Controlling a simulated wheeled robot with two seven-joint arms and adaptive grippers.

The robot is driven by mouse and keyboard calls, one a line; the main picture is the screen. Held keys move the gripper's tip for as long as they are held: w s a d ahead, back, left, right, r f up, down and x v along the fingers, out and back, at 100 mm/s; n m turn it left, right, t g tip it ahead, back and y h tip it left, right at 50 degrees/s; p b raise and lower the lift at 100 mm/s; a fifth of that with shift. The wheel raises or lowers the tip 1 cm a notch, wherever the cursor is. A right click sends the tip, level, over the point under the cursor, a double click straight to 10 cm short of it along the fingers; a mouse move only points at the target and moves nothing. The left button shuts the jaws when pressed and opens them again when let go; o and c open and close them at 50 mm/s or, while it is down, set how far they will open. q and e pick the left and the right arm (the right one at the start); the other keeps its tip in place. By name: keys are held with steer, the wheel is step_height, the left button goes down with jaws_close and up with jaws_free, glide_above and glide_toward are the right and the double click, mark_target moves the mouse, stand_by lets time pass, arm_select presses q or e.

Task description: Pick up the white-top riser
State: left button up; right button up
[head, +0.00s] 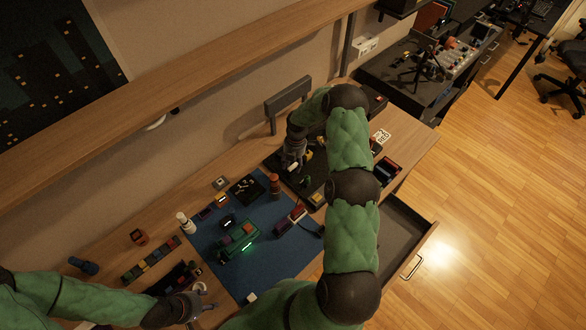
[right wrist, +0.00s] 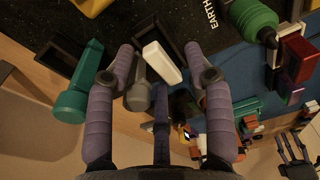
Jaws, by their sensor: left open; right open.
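A white-topped block, seemingly the white-top riser (right wrist: 163,63), shows in the right wrist view between the fingertips of my right gripper (right wrist: 159,58). The fingers are open on either side of it, with gaps visible. A grey bolt-shaped piece (right wrist: 139,93) lies just left of the block. In the head view my right gripper (head: 292,158) hangs low over the dark board at the back of the table, and the riser is hard to make out there. My left gripper (head: 197,303) is open and empty at the front left, near a white cup-like thing.
A teal piece (right wrist: 80,98) and a dark open box (right wrist: 165,35) are close to my right fingers. A blue mat (head: 265,265) holds a green model car (head: 238,242) and several small parts. An open drawer (head: 402,240) juts out at the right.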

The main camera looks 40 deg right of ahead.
steer(key=c, duration=1)
steer(key=shift+c, duration=0.2)
steer(key=shift+r, duration=0.15)
